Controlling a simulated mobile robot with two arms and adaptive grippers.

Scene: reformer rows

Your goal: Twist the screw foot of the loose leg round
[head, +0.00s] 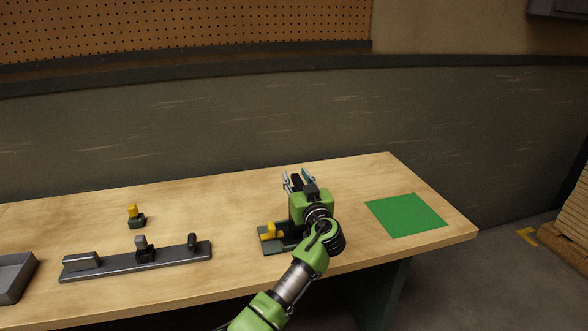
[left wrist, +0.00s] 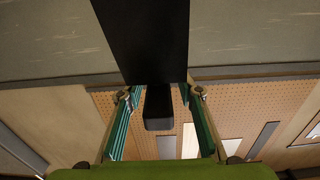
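My left gripper (head: 298,178) is over the right part of the workbench, its fingers pointing away toward the wall. In the left wrist view its two teal fingers (left wrist: 160,105) stand apart. A wide black bar (left wrist: 150,40), apparently the loose leg, comes in from the top edge. A narrower black end piece (left wrist: 158,108), apparently its screw foot, lies between the fingers. A thin gap shows on each side, so the fingers do not look shut on it. In the head view the gripper hides most of this part. My right gripper is not in view.
A dark fixture plate (head: 275,248) with a yellow clamp (head: 269,233) lies beside my gripper. A grey rail (head: 170,257) and a yellow-topped black block (head: 136,218) are to the left. A grey tray (head: 14,276) is at the far left. A green mat (head: 405,215) lies empty at the right.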

